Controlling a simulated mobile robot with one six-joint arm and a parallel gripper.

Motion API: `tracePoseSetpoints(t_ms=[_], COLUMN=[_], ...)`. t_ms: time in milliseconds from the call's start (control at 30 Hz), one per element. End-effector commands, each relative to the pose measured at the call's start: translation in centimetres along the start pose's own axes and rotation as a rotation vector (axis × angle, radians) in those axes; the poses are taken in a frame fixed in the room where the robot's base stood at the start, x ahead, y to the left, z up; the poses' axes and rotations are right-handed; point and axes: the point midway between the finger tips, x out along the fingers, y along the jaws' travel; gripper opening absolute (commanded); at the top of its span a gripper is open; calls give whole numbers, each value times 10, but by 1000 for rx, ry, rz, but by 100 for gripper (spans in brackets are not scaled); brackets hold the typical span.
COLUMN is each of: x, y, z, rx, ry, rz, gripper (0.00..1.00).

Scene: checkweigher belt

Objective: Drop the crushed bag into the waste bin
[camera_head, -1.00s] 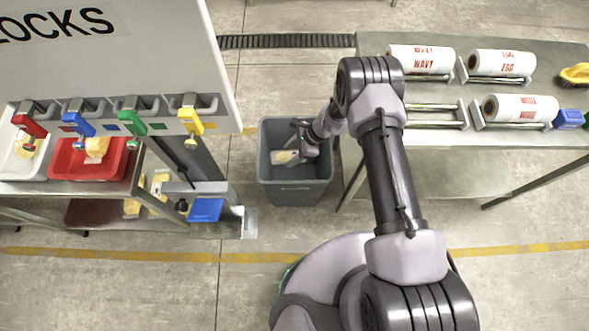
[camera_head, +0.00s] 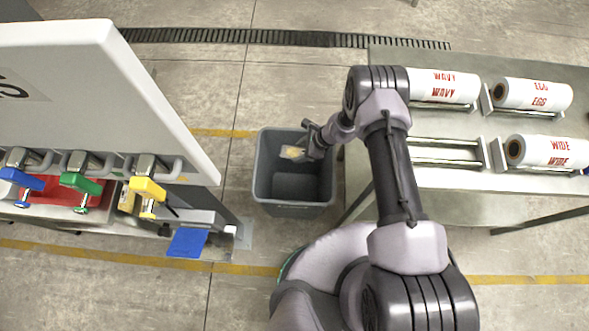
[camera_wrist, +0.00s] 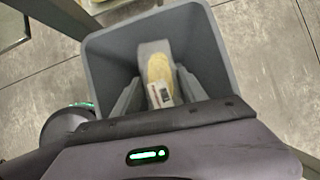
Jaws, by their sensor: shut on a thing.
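The grey waste bin (camera_head: 268,172) stands on the floor left of the right-hand table, and its open mouth fills much of the wrist view (camera_wrist: 97,52). The crushed bag (camera_head: 292,152) is a small clear bag with yellowish contents and a printed label. In the wrist view the bag (camera_wrist: 158,68) is between my two grey fingers, over the bin's opening. My gripper (camera_head: 303,148) is shut on the bag and points down at the bin's mouth. In the wrist view my gripper (camera_wrist: 155,92) hides the bag's near end.
A metal table (camera_head: 470,200) at right holds rolls of printed film (camera_head: 532,94) on stands. At left a large white board (camera_head: 110,95) stands above locks with yellow (camera_head: 147,188), green and blue handles. A blue piece (camera_head: 187,242) sits low beside them. Floor behind the bin is clear.

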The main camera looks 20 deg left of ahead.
Motion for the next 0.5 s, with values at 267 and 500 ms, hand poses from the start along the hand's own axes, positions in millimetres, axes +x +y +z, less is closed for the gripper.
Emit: tracePoseSetpoints(t_ms=[267, 500], x=[16, 16], y=[0, 0], z=[-9, -9], rx=[0, 0], ry=[0, 0], rz=[0, 0], gripper=[8, 76])
